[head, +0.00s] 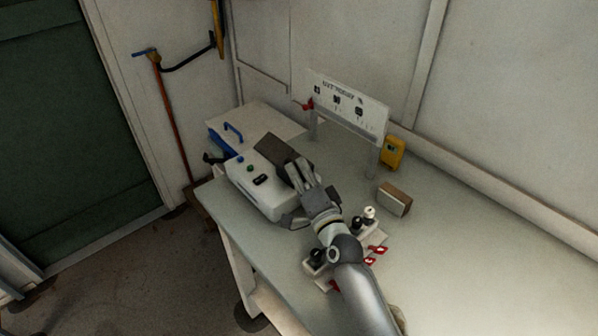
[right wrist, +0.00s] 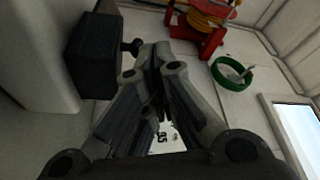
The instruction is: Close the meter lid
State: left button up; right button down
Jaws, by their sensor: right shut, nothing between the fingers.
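The meter (head: 262,186) is a pale box with a blue and a green button and a small dark window, on the left end of the table in the head view. A dark brown panel, which looks like its lid (head: 273,147), stands raised and tilted at the meter's back edge. My right gripper (head: 298,170) is shut and empty, over the meter's right side close to the lid. I cannot tell whether it touches the lid. Its closed fingers also show in the right wrist view (right wrist: 160,85). My left gripper is not in view.
A white panel (head: 348,100) stands on legs behind the meter. A yellow device (head: 392,153), a brown block (head: 395,199) and a small base with black knobs and red tags (head: 376,250) stand to the right. The table (head: 480,270) is clear further right.

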pick_arm(q)
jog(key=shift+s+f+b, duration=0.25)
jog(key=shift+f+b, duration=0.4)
jog(key=shift+b, duration=0.5)
pick_arm(e)
jog(key=s+d, duration=0.6)
jog(key=s, duration=0.1)
jog(key=shift+s+f, duration=0.3)
jog(key=shift+f, duration=0.15)
jog(key=shift+a, duration=0.1)
